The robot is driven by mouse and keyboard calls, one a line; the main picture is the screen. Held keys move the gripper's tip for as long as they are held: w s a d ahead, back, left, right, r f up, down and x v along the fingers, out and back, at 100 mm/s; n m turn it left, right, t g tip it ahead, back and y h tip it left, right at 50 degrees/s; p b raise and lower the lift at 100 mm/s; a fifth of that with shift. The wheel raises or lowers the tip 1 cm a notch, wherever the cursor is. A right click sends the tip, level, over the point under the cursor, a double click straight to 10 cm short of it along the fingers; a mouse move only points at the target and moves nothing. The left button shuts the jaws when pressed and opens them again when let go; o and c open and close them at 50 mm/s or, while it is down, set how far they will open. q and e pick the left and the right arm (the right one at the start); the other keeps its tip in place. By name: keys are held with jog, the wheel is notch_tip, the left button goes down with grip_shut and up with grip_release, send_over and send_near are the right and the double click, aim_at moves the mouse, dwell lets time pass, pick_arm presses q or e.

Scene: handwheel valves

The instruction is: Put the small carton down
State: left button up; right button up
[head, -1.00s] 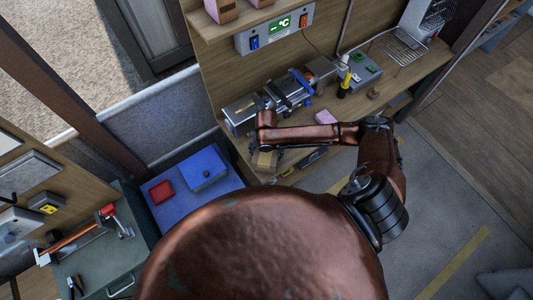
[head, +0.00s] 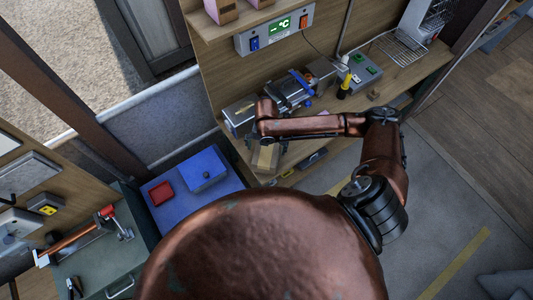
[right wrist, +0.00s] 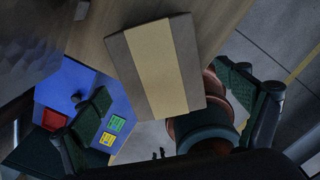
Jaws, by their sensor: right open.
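The small carton is a brown box with a pale tan band across its top. In the right wrist view the carton (right wrist: 155,68) lies between the spread fingers of my right gripper (right wrist: 168,98), at the front edge of a wooden bench top. The fingers are open and apart from its sides. In the head view the carton (head: 265,158) shows just below my right wrist, which hides part of it and most of the gripper. Whether its whole base rests on the wood cannot be told. My left gripper is not in view.
The wooden bench (head: 408,77) holds a metal vise-like device (head: 290,90), a yellow-black tool (head: 345,86), a grey control box (head: 362,72) and a wire rack (head: 400,46).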

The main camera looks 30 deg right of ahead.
notch_tip(320, 180, up, 6)
jog(key=shift+r, duration=0.1)
dwell(1.5)
